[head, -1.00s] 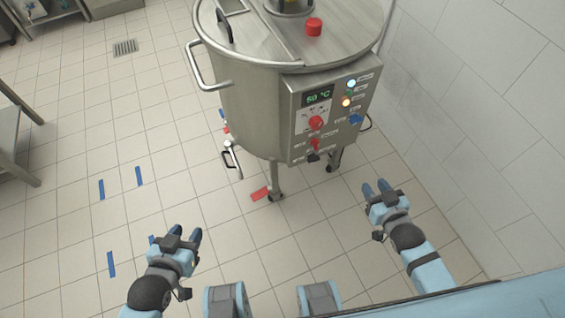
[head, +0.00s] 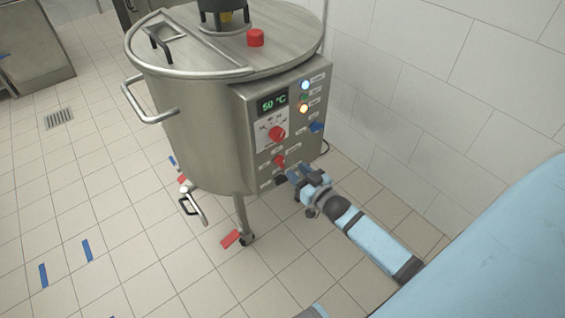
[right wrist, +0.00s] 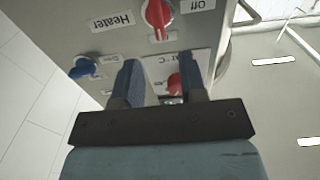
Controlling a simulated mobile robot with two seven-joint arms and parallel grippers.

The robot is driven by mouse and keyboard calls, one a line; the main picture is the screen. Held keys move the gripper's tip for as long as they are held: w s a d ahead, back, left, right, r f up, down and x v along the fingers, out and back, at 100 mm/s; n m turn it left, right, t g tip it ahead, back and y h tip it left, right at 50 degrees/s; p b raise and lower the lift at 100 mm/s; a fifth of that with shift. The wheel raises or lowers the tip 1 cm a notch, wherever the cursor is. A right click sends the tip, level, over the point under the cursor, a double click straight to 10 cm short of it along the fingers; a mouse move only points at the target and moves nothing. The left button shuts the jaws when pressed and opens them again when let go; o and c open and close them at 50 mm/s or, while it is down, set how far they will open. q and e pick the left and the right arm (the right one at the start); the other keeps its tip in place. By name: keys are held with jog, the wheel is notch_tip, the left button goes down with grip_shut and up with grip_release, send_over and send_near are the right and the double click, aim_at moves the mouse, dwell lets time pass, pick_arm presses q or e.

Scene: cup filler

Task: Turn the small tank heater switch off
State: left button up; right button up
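The steel tank (head: 205,130) stands with a control box on its front right. A red rotary switch (head: 279,160) sits low on the panel. In the right wrist view, upside down, this red switch (right wrist: 157,14) lies between "Heater" (right wrist: 113,21) and "Off" (right wrist: 198,5) labels. A red temperature dial (head: 277,133) is above it; it shows partly between my fingertips in the wrist view (right wrist: 175,82). My right gripper (head: 294,176) is open and empty near the panel's lower edge; contact cannot be told. My left gripper is out of view.
A blue knob (head: 316,127) is on the panel's right. The display (head: 272,103) reads 50 °C, and white and orange lamps glow. A tiled wall (head: 430,90) stands close on the right. The floor at left is open, with blue tape marks (head: 87,250).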

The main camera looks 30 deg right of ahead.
aim_at(284, 160)
jog(key=w, duration=0.4)
jog(key=w+b, duration=0.1)
jog(key=w, duration=0.1)
jog(key=shift+w+a, duration=0.3)
jog(key=shift+w, duration=0.05)
grip_shut()
